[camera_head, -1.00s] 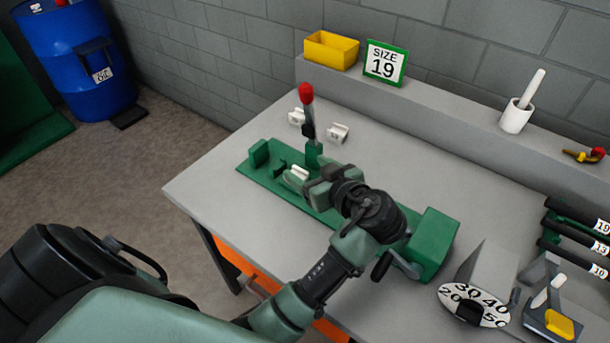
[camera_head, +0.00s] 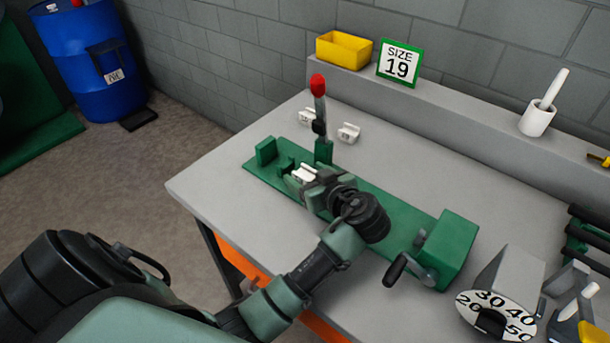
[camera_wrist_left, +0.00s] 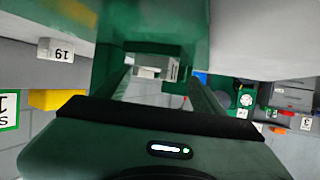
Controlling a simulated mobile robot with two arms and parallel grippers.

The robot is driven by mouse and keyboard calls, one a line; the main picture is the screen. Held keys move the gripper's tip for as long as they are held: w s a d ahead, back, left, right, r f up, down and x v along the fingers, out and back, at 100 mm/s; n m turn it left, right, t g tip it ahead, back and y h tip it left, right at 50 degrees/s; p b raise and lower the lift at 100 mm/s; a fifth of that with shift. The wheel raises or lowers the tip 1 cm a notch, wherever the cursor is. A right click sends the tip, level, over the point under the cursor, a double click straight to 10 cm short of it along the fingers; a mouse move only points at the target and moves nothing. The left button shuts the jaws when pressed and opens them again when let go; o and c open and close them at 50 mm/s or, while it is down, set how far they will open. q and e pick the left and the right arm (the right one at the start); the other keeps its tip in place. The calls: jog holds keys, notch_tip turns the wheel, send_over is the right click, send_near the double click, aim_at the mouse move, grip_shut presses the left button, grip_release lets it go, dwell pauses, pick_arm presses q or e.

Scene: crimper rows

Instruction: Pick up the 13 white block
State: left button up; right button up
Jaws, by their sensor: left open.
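A white block (camera_head: 303,174) sits in the green crimping fixture (camera_head: 375,205) on the bench; its number cannot be read. My left gripper (camera_head: 306,180) is open and low at the fixture, with its fingers around this block. In the left wrist view, the white block (camera_wrist_left: 152,68) shows between the two spread fingers. Two other white blocks stand on the bench behind the fixture, one left (camera_head: 307,116) and one right (camera_head: 348,133) of the red-knobbed lever. In the left wrist view, a block marked 19 (camera_wrist_left: 56,50) lies outside the fingers. My right gripper is not seen.
The red-knobbed lever (camera_head: 318,100) stands upright close behind my gripper. A crank handle (camera_head: 396,269) juts from the fixture's right end. A dial (camera_head: 495,314) stands front right. A yellow bin (camera_head: 344,49) and a SIZE 19 sign (camera_head: 399,63) are on the back ledge.

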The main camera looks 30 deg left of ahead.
pick_arm(q)
jog(key=shift+x, duration=1.15)
jog(key=shift+s, duration=0.1)
jog(key=c, duration=1.3)
